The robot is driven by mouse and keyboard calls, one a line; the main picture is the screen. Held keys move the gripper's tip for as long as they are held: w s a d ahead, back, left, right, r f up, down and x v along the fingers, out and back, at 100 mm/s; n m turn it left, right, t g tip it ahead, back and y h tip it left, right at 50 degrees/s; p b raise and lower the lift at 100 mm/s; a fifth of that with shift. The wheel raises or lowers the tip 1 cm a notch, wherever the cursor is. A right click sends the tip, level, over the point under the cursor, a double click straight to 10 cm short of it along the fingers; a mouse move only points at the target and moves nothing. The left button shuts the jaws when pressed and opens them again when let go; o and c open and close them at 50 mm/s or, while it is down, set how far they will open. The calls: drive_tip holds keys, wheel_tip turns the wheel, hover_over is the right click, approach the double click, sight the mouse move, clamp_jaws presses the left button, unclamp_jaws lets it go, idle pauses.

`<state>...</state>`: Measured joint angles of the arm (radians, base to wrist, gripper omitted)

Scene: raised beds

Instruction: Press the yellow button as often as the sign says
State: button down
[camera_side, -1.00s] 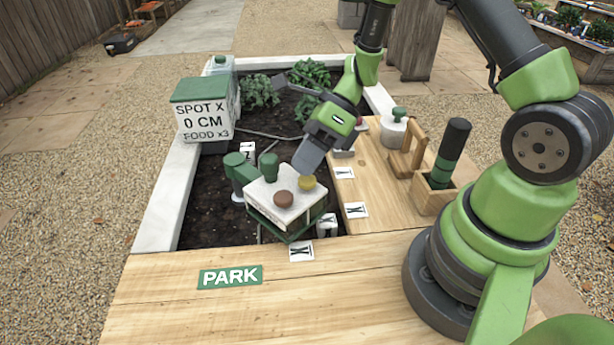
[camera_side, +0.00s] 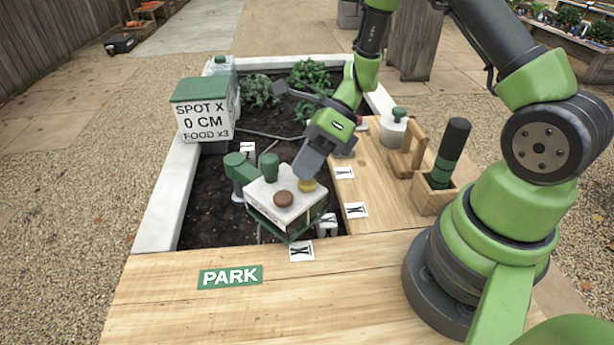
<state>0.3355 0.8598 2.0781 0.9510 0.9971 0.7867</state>
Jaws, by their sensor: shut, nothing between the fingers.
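The yellow button (camera_side: 307,185) sits on top of a white box (camera_side: 290,205) with a green base, beside a brown button (camera_side: 283,199). My gripper (camera_side: 304,176) is shut and empty. Its tip is right at the yellow button from above and covers part of it; I cannot tell whether it touches or presses it. The sign (camera_side: 204,122) on the green-topped container at the left reads "SPOT X 0 CM FOOD x3".
Green posts (camera_side: 268,166) stand behind the white box. Dark soil with leafy plants (camera_side: 259,90) fills the bed. On the wooden boards are a "PARK" label (camera_side: 230,277), X markers (camera_side: 356,210), a wooden holder (camera_side: 433,190) with a dark-handled tool, and a white jar (camera_side: 393,132).

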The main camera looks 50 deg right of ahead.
idle(0.4)
drive_tip(key=shift+r, duration=0.95)
drive_tip(key=shift+r, duration=0.1)
drive_tip(key=shift+r, duration=2.4)
drive_tip(key=s+r+n+t+h, duration=0.5)
drive_tip(key=s+r+n, duration=0.8)
drive_tip(key=n, duration=1.1)
wheel_tip(320, 180, up, 2)
drive_tip(key=shift+s+r+n+t+h, duration=0.1)
drive_tip(key=shift+s+n+t+h, duration=0.3)
drive_tip(key=shift+h, duration=0.6)
